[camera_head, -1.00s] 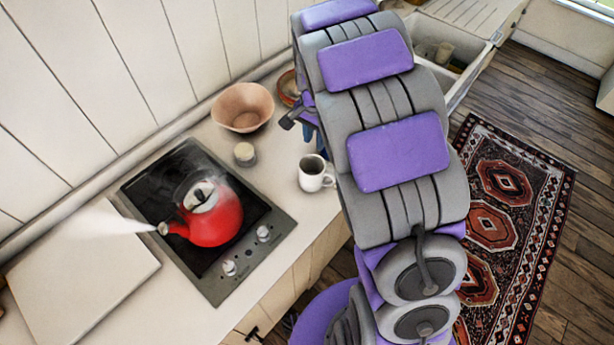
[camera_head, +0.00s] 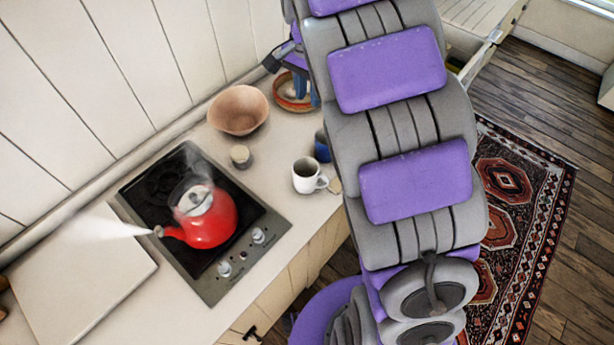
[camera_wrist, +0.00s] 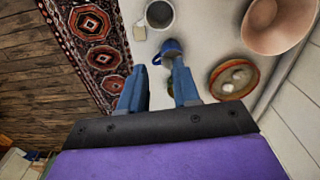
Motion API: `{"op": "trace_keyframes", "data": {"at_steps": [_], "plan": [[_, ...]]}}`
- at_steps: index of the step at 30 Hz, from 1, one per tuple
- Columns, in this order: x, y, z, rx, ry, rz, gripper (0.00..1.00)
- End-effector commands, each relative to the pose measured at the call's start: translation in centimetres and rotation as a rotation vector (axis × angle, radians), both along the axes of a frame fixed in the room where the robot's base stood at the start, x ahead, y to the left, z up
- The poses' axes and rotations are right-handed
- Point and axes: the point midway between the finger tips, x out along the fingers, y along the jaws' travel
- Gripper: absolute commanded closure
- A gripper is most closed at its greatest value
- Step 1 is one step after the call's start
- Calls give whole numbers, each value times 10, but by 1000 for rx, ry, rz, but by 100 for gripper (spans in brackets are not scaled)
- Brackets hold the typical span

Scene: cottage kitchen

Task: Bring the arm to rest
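My arm arches over the counter and floor in the head view, with its purple and grey links filling the middle right. My gripper (camera_wrist: 157,76) shows two blue fingers in the wrist view. They are apart, with nothing held between them. It points down at the counter. A blue mug (camera_wrist: 171,47) stands below and beyond the fingertips; whether they touch is not clear, but they look apart. In the head view the blue fingers show only partly behind my arm, above the orange dish (camera_head: 287,101).
A red kettle (camera_head: 212,222) steams on the black hob (camera_head: 152,190). A white mug (camera_head: 305,178), a small jar (camera_head: 240,156) and a pinkish bowl (camera_head: 238,109) stand on the counter (camera_head: 285,245). A patterned rug (camera_head: 520,190) lies on the wooden floor to the right.

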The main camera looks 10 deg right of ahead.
Motion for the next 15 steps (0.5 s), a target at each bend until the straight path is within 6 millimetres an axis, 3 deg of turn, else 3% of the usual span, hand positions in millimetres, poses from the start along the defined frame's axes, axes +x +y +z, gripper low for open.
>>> {"op": "trace_keyframes", "data": {"at_steps": [9,15], "plan": [[-1,17,11,-15,3,2,69],[-1,13,12,-12,3,1,69]]}}
